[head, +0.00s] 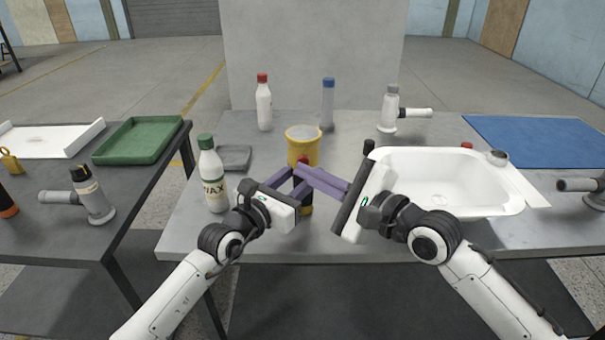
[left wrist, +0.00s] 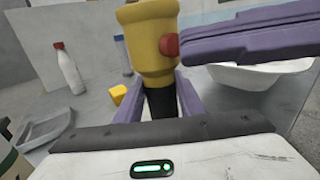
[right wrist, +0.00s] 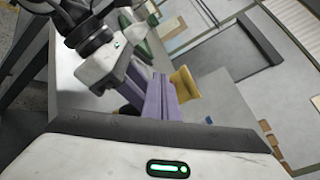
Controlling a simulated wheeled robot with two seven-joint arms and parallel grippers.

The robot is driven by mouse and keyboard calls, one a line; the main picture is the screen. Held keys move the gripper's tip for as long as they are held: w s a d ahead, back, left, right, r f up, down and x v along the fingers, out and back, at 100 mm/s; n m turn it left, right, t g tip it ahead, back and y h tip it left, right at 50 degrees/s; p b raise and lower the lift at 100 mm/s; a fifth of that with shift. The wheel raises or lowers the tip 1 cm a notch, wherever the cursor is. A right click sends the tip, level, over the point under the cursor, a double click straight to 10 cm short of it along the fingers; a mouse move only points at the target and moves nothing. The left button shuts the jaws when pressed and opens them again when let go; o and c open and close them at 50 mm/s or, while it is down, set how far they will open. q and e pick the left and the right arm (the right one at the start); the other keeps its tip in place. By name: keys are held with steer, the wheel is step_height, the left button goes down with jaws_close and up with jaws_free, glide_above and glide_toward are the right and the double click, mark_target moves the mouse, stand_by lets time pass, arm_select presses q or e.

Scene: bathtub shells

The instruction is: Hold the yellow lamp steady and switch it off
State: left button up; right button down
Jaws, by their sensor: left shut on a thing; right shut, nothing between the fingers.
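The yellow lamp (head: 303,145) stands upright near the front of the grey table, with a wide yellow head, a dark handle (left wrist: 160,102) and a red button (left wrist: 168,46) on the side of its head. My left gripper (head: 293,183) is shut around the dark handle, below the head. My right gripper (head: 303,171) is shut and empty, coming in from the right. Its fingertips (left wrist: 185,46) are at the red button, touching or almost touching it.
A white bottle with a green cap (head: 212,175) stands left of my left gripper. A white tub (head: 510,200) lies right, behind my right arm. A red-capped bottle (head: 264,107), a blue-capped bottle (head: 328,105) and a grey tray (head: 234,157) are behind. A small yellow block (left wrist: 118,94) lies beyond the lamp.

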arm_select(q)
steer(key=o, duration=1.3)
steer(key=shift+c, duration=0.2)
arm_select(e)
steer(key=s, duration=0.6)
